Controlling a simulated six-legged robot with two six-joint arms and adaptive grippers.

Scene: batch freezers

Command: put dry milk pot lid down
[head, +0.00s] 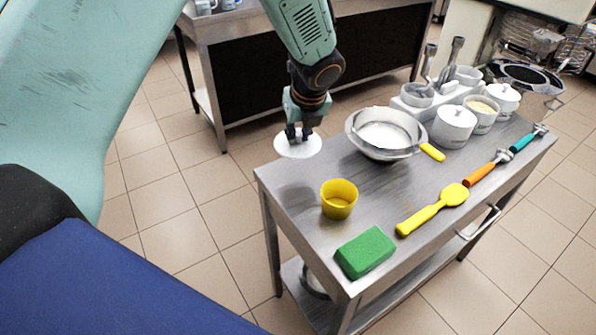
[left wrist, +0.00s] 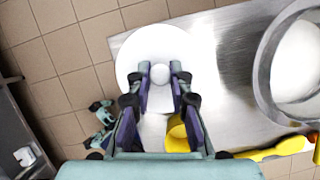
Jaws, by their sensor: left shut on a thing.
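The white round lid (head: 298,148) hangs level below my left gripper (head: 299,134), near the far left corner of the steel table (head: 300,215). In the left wrist view the lid (left wrist: 140,45) covers part of the table corner, with floor tiles beyond it. My left gripper (left wrist: 162,80) is shut on the lid's round knob (left wrist: 176,67). A soft shadow on the tabletop suggests the lid is above the surface, not resting on it. An open white pot with pale yellow contents (head: 482,108) stands at the table's far right. My right gripper is not in view.
A yellow cup (head: 339,199), a steel bowl (head: 385,133), a green sponge (head: 365,252) and a yellow spatula (head: 432,208) are on the table. Lidded white pots (head: 454,124) stand at the right. Bare tabletop lies left of the cup and bowl.

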